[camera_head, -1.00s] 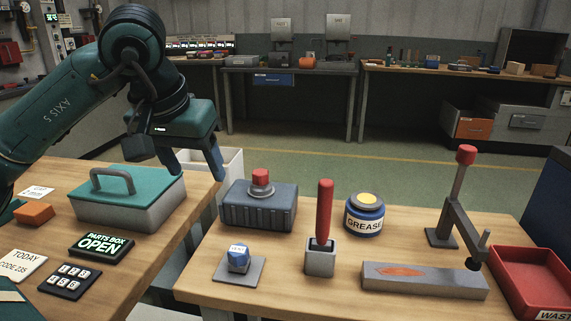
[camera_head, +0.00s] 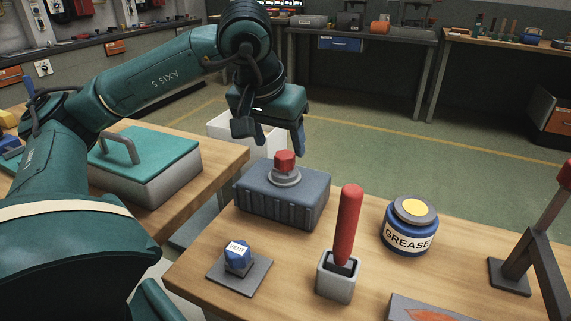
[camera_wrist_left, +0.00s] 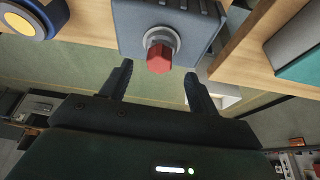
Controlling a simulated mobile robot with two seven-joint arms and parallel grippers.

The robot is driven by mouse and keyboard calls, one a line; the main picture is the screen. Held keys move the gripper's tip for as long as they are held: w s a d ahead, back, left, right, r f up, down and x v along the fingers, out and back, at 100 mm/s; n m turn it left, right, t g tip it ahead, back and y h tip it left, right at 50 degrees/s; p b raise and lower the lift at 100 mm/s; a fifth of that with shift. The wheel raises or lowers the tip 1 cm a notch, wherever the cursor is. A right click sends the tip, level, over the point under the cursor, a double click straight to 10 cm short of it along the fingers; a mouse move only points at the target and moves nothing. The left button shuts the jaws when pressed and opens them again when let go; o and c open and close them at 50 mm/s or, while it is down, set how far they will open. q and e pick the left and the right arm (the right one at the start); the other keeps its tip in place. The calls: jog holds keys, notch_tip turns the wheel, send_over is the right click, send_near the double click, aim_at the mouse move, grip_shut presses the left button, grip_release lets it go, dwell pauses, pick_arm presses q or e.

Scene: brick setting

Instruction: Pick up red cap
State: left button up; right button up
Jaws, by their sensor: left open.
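The red cap (camera_head: 285,161) sits on a grey round collar on top of the dark grey ribbed box (camera_head: 268,212). In the left wrist view the red cap (camera_wrist_left: 159,58) shows ahead, roughly centred between the fingers. My left gripper (camera_head: 272,146) is open and empty, just above and behind the cap, with its fingers pointing down. In the left wrist view my left gripper (camera_wrist_left: 160,80) has its two fingers spread wide, apart from the cap. My right gripper is not in view.
On the same table stand a blue VENT knob (camera_head: 238,257) on a plate, a red-handled tool (camera_head: 349,225) in a grey holder, and a GREASE jar (camera_head: 409,228). A teal-lidded box (camera_head: 146,160) is on the left table. A white bin (camera_head: 222,125) stands behind.

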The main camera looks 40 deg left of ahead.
aim_at(284, 155)
pick_arm(q)
jog(key=shift+w+b+x, duration=0.1)
jog(key=shift+b+x, duration=0.15)
jog(key=shift+x, duration=1.25)
jog(key=shift+w+b+x, duration=0.15)
jog(key=shift+b+x, duration=0.1)
jog(key=shift+x, duration=1.2)
jog(key=shift+a+r, duration=0.1)
jog(key=shift+c, duration=0.5)
jog(key=c, duration=1.1)
